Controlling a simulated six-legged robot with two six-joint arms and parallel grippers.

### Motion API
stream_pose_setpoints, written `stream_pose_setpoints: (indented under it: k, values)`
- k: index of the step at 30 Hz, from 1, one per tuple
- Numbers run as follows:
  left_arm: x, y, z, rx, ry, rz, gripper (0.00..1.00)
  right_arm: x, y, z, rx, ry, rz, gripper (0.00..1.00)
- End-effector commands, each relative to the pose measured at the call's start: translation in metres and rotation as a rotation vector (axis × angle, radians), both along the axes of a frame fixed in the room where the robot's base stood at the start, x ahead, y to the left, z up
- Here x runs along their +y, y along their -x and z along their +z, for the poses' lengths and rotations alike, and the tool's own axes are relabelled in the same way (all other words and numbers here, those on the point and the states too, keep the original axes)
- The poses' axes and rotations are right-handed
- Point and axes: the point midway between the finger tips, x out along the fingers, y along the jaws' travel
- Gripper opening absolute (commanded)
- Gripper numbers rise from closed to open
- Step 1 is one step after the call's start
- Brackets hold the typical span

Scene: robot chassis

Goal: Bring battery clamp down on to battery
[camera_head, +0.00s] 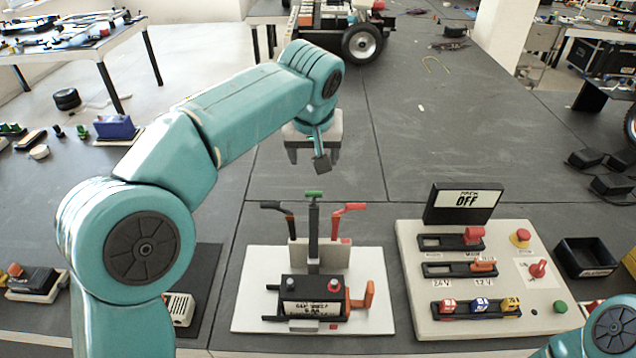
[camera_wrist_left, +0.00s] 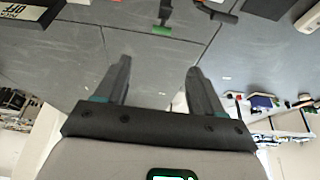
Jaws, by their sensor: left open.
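The battery (camera_head: 313,308) is a dark block with a white label, lying on a white base plate (camera_head: 250,318). Behind it a black clamp bar (camera_head: 313,235) with a green tip stands upright, raised off the battery top. The green tip (camera_wrist_left: 162,30) also shows upside down in the left wrist view, beyond the fingertips. My left gripper (camera_head: 308,160) points down behind and above the clamp tip, apart from it. In the left wrist view my left gripper (camera_wrist_left: 157,68) is open and empty. My right gripper is out of view; only part of that arm shows at lower right.
A black-handled lever (camera_head: 271,206) and a red-handled lever (camera_head: 354,207) flank the clamp. An orange handle (camera_head: 361,297) stands right of the battery. A switch panel (camera_head: 410,285) with an OFF display (camera_head: 465,203) is to the right. The bench behind is mostly clear.

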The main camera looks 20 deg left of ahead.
Motion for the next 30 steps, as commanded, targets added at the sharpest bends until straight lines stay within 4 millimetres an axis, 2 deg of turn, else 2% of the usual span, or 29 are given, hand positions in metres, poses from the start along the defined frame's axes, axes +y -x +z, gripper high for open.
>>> stream_pose_setpoints:
  k: [2,5,21,25,30]
  values:
    - [0.001,0.001,0.0,-0.002,-0.001,0.006,0.68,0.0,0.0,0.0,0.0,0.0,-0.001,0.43]
    - [0.003,0.0,-0.012,0.002,-0.003,0.006,0.68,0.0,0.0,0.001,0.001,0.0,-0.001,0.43]
    - [0.015,-0.043,-0.123,0.002,-0.001,0.003,0.68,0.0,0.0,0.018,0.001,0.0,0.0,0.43]
    - [0.017,-0.05,-0.138,0.001,-0.001,0.004,0.68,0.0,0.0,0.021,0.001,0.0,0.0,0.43]
    - [0.017,-0.055,-0.147,-0.002,0.0,0.003,0.68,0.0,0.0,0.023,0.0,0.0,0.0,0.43]
